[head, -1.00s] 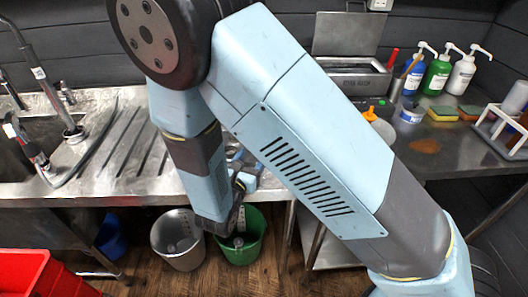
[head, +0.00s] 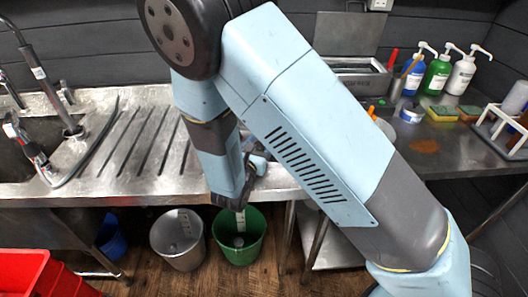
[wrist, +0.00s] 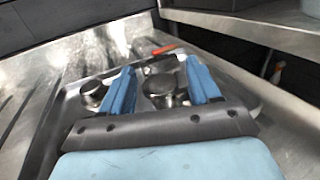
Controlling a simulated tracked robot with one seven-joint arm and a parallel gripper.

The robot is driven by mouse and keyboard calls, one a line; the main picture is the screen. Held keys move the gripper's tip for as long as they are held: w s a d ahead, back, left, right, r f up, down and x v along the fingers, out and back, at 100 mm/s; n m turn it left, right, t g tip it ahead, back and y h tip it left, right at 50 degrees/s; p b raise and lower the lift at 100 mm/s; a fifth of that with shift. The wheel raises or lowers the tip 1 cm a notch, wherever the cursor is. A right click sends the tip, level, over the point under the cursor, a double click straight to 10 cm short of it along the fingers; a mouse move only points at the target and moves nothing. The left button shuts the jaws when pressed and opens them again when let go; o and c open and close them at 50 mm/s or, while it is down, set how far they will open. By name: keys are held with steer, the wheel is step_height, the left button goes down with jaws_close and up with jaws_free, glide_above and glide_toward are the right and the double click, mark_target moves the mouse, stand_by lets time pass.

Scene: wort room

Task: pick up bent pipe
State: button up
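My gripper (wrist: 162,78) is open, its two blue fingers apart above a shallow metal tray (wrist: 72,106). A short, shiny metal fitting (wrist: 160,88) with a wide round end shows between the fingers; it may be the bent pipe, but its full shape is unclear. A second round metal piece (wrist: 93,93) lies to the left, outside the left finger. A part with an orange-red handle (wrist: 164,49) lies farther back. No contact between fingers and fittings is visible. In the head view my arm hides most of the tray and gripper.
The steel counter (head: 140,180) has a sink and hose tap (head: 30,150) at left. Pump bottles (head: 437,72), sponges (head: 442,113) and a white rack (head: 490,125) stand at right. A metal bucket (head: 178,240) and green bucket (head: 240,250) stand below.

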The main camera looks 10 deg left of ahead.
steer(key=c, duration=1)
steer(key=shift+c, duration=0.2)
